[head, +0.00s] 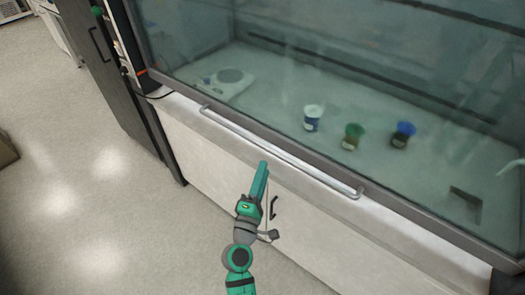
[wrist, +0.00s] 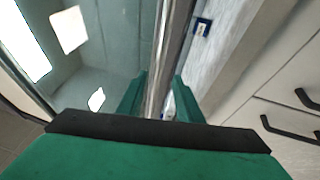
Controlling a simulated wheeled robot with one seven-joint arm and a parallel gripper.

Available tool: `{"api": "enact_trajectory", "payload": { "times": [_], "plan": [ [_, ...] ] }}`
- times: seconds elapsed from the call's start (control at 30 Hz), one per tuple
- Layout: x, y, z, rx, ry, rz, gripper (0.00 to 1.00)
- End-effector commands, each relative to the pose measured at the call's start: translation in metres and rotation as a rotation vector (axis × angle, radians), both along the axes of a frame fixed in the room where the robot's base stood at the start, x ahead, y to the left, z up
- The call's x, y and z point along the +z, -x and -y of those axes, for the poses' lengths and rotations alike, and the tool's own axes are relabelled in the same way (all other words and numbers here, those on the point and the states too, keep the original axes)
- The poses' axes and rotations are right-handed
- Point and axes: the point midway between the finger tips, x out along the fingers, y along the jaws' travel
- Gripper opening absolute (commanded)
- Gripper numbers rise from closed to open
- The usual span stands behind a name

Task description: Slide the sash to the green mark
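The sash is a large glass pane (head: 330,75) with a dark lower frame, down low across the front of the fume hood. A long silver bar handle (head: 285,153) runs along its lower edge. My gripper (head: 263,166) is just in front of the middle of the handle, appearing slightly below it. In the wrist view my gripper (wrist: 160,95) has its two teal fingers apart, with the silver bar (wrist: 172,45) lined up between them. Contact with the bar cannot be told. A small green spot (head: 97,11) shows by the hood's left side; whether it is the mark is unclear.
Behind the glass stand a white-and-blue cup (head: 312,117), a green cup (head: 352,136), a blue-topped cup (head: 403,134) and a balance (head: 225,82). Cabinet doors with dark handles (wrist: 290,130) are below the sill. The floor (head: 75,190) at left is clear.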

Motion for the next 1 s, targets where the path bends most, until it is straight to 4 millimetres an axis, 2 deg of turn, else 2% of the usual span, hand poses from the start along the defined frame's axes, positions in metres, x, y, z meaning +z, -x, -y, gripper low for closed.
{"api": "enact_trajectory", "payload": {
  "times": [0.2, 0.4, 0.6, 1.0],
  "plan": [
    [0.007, -0.031, -0.008, 0.025, -0.003, 0.003, 0.33],
    [0.013, -0.065, -0.001, 0.027, -0.003, 0.003, 0.33],
    [0.017, -0.088, 0.006, 0.024, -0.004, 0.001, 0.33],
    [0.018, -0.096, 0.009, 0.024, -0.004, 0.0, 0.33]
  ]
}}
